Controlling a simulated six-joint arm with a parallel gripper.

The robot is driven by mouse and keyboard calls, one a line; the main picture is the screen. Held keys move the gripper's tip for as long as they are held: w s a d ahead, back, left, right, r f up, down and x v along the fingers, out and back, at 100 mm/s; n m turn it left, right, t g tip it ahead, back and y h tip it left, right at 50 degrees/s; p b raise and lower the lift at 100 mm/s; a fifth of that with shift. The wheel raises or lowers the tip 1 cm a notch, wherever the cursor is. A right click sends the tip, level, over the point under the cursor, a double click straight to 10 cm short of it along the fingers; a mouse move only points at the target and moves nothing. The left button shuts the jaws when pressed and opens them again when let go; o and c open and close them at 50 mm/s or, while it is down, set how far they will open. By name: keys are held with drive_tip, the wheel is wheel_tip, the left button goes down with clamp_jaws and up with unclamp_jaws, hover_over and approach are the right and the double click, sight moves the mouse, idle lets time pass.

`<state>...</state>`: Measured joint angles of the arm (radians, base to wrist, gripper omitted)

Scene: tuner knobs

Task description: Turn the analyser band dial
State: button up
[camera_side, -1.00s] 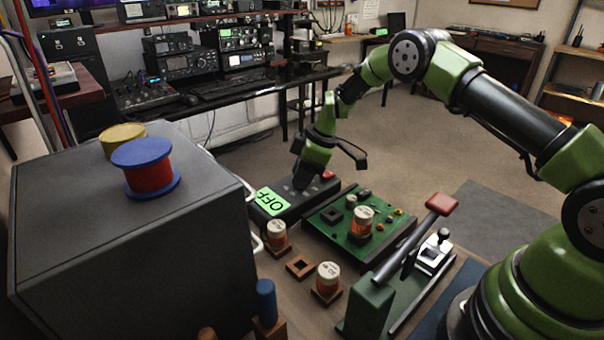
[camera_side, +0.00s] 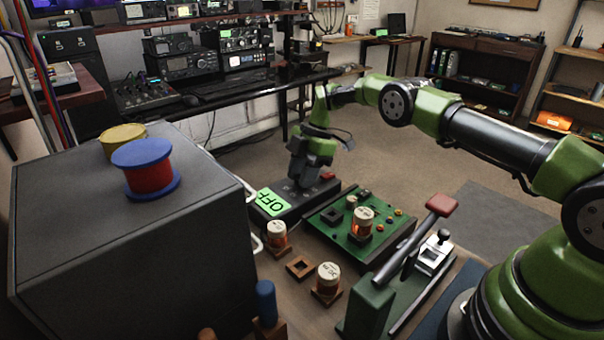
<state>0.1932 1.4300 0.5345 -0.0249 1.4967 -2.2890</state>
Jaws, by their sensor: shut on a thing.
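My gripper (camera_side: 301,181) points down over the top of the analyser and is shut on the band dial. The dial itself is hidden by the fingers, so its setting cannot be read.
A red-handled lever press (camera_side: 410,240) stands at front right. A large grey cabinet (camera_side: 130,240) fills the left.

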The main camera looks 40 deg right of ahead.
idle(0.5)
drive_tip(key=o, duration=0.9)
drive_tip(key=shift+v, duration=3.75)
